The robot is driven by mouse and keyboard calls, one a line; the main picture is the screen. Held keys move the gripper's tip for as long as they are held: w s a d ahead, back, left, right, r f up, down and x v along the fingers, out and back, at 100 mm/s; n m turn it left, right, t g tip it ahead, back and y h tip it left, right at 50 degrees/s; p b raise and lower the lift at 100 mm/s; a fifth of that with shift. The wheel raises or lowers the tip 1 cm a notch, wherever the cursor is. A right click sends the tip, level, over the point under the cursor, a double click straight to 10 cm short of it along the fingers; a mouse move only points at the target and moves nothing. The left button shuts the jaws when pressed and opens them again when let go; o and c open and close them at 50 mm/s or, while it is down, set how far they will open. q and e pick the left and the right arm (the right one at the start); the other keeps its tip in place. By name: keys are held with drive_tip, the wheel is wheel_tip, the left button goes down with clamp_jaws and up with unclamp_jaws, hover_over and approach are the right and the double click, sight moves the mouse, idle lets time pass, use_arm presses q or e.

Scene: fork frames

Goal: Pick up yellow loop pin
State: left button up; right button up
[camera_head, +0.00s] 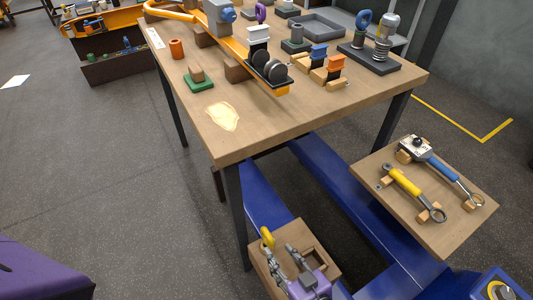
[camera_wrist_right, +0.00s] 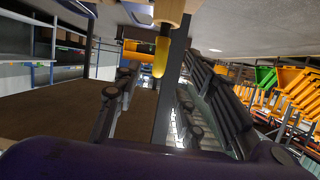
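The yellow loop pin (camera_head: 267,237) stands at the far left edge of a small low wooden board (camera_head: 322,247). It also shows in the right wrist view (camera_wrist_right: 160,57), at the top middle beside pale wood. My right gripper (camera_head: 281,252), with a purple body and grey fingers, is over that board, close to the pin. Its fingers are spread in the right wrist view (camera_wrist_right: 162,75), and the pin shows in the gap between them, apart from both. The fingers look empty. My left gripper is not in view.
A large wooden workbench (camera_head: 190,128) with several tools and parts stands behind. Blue beams (camera_head: 350,190) run below it. A second small board (camera_head: 455,238) at right holds a yellow-handled tool (camera_head: 403,180) and a blue-handled tool (camera_head: 442,170). The floor at left is mostly clear.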

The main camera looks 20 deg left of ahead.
sight(271, 245)
drive_tip(key=shift+n, duration=0.3)
drive_tip(key=b+x, duration=0.1)
drive_tip(key=x, duration=0.8)
drive_tip(key=shift+s+b, duration=0.1)
drive_tip(key=shift+b, duration=0.2)
clamp_jaws()
